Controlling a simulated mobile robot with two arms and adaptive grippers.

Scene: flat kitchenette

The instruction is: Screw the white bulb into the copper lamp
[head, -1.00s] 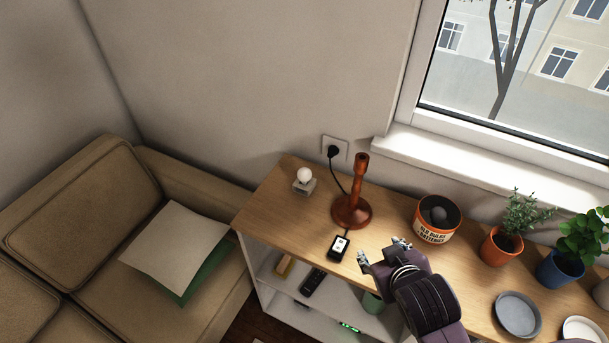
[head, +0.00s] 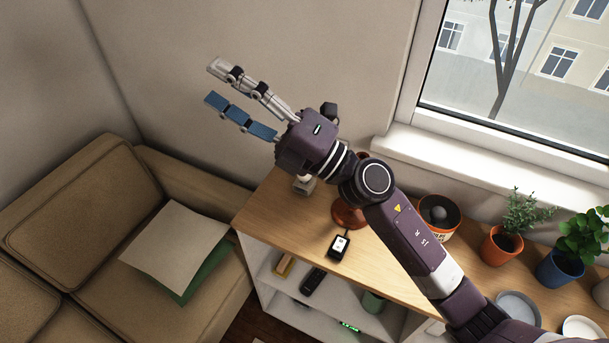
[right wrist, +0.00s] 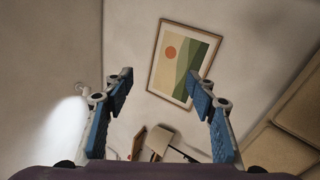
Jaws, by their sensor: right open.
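My right gripper (head: 212,84) is raised in front of the wall, above the left end of the sideboard, its fingers spread and pointing left. In the right wrist view its two fingers (right wrist: 160,84) stand apart with nothing between them. The white bulb is nearly hidden behind my right gripper; its small grey holder (head: 304,187) shows at the sideboard's left end. Of the copper lamp (head: 347,217), only part of the round base shows; my arm hides its stem and top. My left gripper is not in view.
A black device (head: 339,246) lies near the sideboard's front edge. A labelled tin (head: 452,214), potted plants (head: 502,245) and plates (head: 516,306) stand to the right. The sofa (head: 80,220) is at left. The right wrist view shows a framed picture (right wrist: 182,62) on a wall.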

